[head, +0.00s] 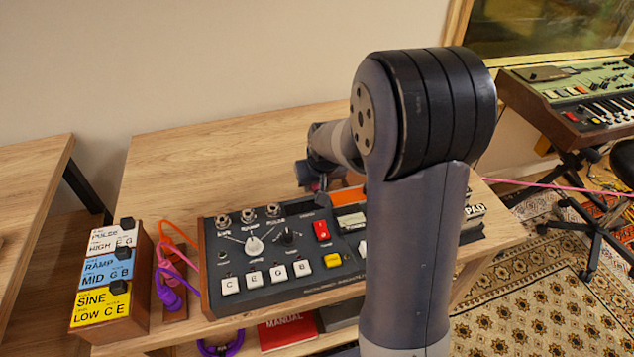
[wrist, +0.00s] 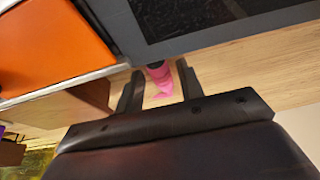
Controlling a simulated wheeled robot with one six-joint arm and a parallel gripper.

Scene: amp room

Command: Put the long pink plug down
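The long pink plug (wrist: 162,82) shows in the wrist view, its dark end toward the grey-edged device. It lies between the two fingers of my gripper (wrist: 160,82). The fingers stand apart with narrow gaps beside the plug, so my gripper looks open around it. Wood shows behind the plug; I cannot tell whether it touches that surface. In the head view my arm hides the gripper tips and the plug. A pink cable (head: 545,184) runs off to the right from behind my arm.
The control box (head: 290,240) with buttons and knobs stands on the wooden table (head: 180,165). Left of it are orange, pink and purple plugs (head: 170,297) in a holder and a labelled colour block (head: 110,275). The table's back left is clear.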

